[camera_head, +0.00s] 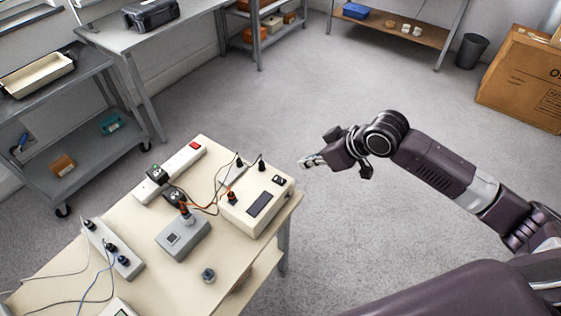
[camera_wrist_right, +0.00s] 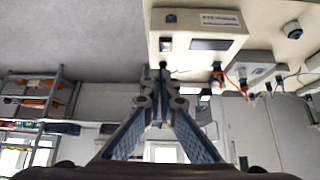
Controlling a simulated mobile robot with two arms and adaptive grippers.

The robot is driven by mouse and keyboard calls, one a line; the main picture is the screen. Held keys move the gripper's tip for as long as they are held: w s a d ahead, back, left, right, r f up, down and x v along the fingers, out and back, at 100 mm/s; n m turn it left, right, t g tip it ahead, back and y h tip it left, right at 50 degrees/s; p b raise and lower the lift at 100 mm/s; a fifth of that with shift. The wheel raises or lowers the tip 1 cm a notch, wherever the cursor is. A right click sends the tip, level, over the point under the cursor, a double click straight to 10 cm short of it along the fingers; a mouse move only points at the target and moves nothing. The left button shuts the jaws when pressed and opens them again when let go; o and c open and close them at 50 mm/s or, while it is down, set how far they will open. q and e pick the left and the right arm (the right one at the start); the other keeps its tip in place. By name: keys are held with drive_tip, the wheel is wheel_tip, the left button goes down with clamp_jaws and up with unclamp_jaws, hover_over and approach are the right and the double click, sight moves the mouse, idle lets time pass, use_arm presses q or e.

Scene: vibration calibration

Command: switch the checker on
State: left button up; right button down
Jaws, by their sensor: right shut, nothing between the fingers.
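The checker, which I take to be the beige box (camera_head: 240,218) with a dark display (camera_head: 260,204), stands at the right edge of the table. A small dark rocker switch (camera_head: 278,180) is on its face near the right corner; its position is too small to tell. My right gripper (camera_head: 303,162) is shut and empty, just beyond the checker's right corner and apart from it. My left gripper is not in view.
A white power strip (camera_head: 187,160) with a red switch and black plugs lies behind. A grey box (camera_head: 183,243), a small cylinder (camera_head: 208,275) and another strip (camera_head: 112,247) share the table (camera_head: 165,285). Cables cross between them. The floor right of the table is clear.

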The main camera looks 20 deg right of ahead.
drive_tip(key=r, duration=0.2)
drive_tip(key=p, duration=0.2)
hover_over(280, 179)
drive_tip(key=s+d, duration=0.1)
drive_tip(key=s, duration=0.1)
drive_tip(key=f, duration=0.8)
drive_tip(key=shift+w, duration=0.2)
wheel_tip(280, 179, down, 3)
drive_tip(key=shift+s+d+r+p, duration=0.15)
drive_tip(key=shift+p, duration=0.3)
drive_tip(key=shift+s+d+f, duration=0.1)
drive_tip(key=shift+f, duration=0.6)
drive_tip(key=shift+n, duration=0.3)
